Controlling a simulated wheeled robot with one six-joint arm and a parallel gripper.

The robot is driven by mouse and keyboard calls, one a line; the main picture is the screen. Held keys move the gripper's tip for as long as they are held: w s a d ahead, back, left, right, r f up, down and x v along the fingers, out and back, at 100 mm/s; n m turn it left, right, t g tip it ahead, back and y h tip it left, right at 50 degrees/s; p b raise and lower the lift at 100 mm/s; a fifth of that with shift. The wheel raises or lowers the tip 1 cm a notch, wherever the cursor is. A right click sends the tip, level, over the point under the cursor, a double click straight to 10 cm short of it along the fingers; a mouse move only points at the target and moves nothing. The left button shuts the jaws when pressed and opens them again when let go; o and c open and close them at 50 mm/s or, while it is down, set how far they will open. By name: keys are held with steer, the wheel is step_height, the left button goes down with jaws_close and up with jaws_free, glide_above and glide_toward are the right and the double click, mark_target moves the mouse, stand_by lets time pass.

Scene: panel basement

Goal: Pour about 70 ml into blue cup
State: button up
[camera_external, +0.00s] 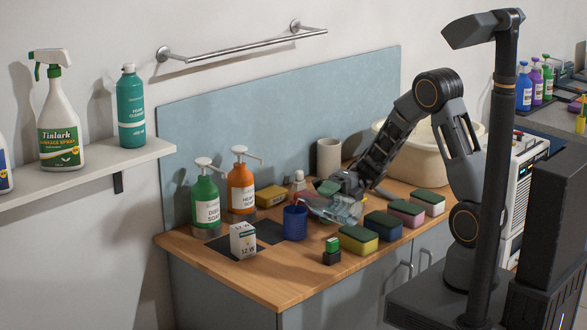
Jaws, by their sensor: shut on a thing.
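The blue cup (295,223) stands upright on the wooden counter near the middle of the picture. My gripper (334,190) is just right of the cup and is shut on a clear container (342,209) with a greenish part at its top. The container is tilted, with its lower end toward the left, close to the cup's rim. Whether it touches the rim, and whether any liquid is flowing, I cannot tell. The inside of the cup is hidden.
Green (206,204) and orange (241,187) pump bottles stand left of the cup, with a white box (243,240) in front. Several sponges (358,239) line the right front. A grey cylinder (329,158) and a cream basin (408,152) stand behind. Bare wood (277,278) shows in front.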

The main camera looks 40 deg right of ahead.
steer(key=shift+s+r, duration=0.1)
steer(key=shift+s, duration=0.15)
steer(key=shift+r+m+p, duration=0.25)
steer(key=shift+m+p, duration=0.15)
steer(key=shift+p, duration=0.2)
stand_by(1.5)
steer(key=shift+f+b, duration=0.3)
steer(key=shift+b, duration=0.1)
steer(key=n+b, duration=0.2)
steer(key=s+n+b, duration=0.1)
steer(key=b, duration=0.1)
steer(key=shift+f+n+t, duration=0.3)
steer(key=shift+f, duration=0.05)
steer(key=shift+r+n+b, duration=0.15)
steer(key=shift+n+b, duration=0.25)
steer(key=shift+b, duration=0.05)
steer(key=shift+w+r, duration=0.15)
steer(key=shift+r, duration=0.15)
steer(key=shift+n+b, duration=0.3)
steer(key=shift+b, duration=0.25)
steer(key=shift+r, duration=0.15)
